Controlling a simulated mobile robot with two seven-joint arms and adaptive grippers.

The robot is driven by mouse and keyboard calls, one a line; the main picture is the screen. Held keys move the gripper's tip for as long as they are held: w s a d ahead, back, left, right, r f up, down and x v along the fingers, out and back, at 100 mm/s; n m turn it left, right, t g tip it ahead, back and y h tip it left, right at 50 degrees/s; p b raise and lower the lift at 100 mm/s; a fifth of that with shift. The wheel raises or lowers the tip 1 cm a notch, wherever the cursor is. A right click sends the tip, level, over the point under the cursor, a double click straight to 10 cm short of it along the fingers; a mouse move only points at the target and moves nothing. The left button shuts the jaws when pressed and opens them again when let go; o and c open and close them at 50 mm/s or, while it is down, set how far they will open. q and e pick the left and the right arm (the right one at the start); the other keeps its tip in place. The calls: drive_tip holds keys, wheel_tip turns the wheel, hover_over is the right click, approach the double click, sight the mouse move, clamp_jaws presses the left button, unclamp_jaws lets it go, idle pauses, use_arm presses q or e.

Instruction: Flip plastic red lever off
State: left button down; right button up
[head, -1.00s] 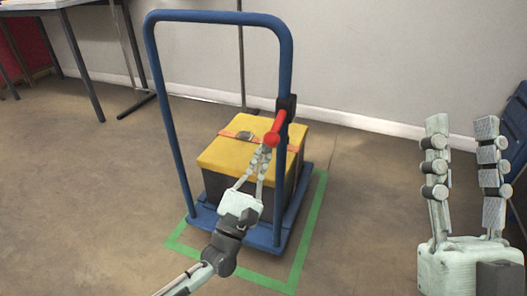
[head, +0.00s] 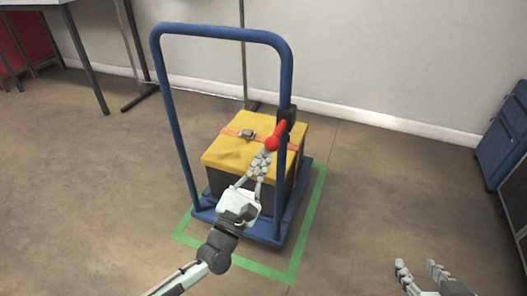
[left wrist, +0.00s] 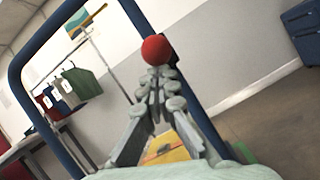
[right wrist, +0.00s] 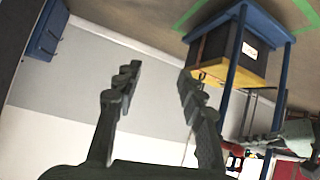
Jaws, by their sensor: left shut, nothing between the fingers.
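The red lever (head: 280,128) sits on a black bracket (head: 288,113) on the right upright of the blue cart handle. It slants down from the bracket to a round ball end. My left gripper (head: 262,158) is shut and empty, its fingertips just below the ball. In the left wrist view the red ball (left wrist: 156,50) stands just beyond the closed fingertips (left wrist: 157,74); whether they touch cannot be told. My right gripper (head: 420,266) is open and empty at the lower right, its fingers also apart in the right wrist view (right wrist: 158,78).
The blue cart (head: 160,90) carries a dark box with a yellow lid (head: 225,152) inside a green tape outline (head: 310,225). A table (head: 85,5) stands at the back left and a blue case (head: 500,145) at the right. Floor between cart and case is clear.

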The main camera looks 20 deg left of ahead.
sight(266, 141)
drive_tip(key=s+d+f+m+g+h+p, duration=0.1)
drive_tip(key=s+d+f+g+h, duration=0.15)
drive_tip(key=s+d+g, duration=0.2)
drive_tip(key=s+d+f+g+h+p, duration=0.1)
drive_tip(key=s+d+f+g+p, duration=0.15)
drive_tip(key=s+d, duration=0.3)
use_arm(q)
drive_tip(key=shift+s+r+g+y+p, duration=0.25)
drive_tip(key=shift+r+g+p, duration=0.25)
drive_tip(key=shift+r+p, duration=0.55)
drive_tip(key=shift+s+r+g+y+p, duration=0.2)
drive_tip(key=shift+r+g+p, duration=0.3)
drive_tip(key=shift+r+p, duration=0.5)
drive_tip(key=shift+r, duration=0.1)
use_arm(e)
wheel_tip(266, 141, down, 14)
drive_tip(key=y, duration=0.1)
drive_tip(key=shift+w+a+r+g, duration=0.2)
drive_tip(key=shift+w+a+g, duration=0.2)
drive_tip(key=shift+w+a, duration=0.05)
use_arm(q)
drive_tip(key=shift+w+r, duration=0.1)
drive_tip(key=shift+r, duration=0.1)
use_arm(e)
drive_tip(key=shift+s+f, duration=0.1)
drive_tip(key=shift+f, duration=0.05)
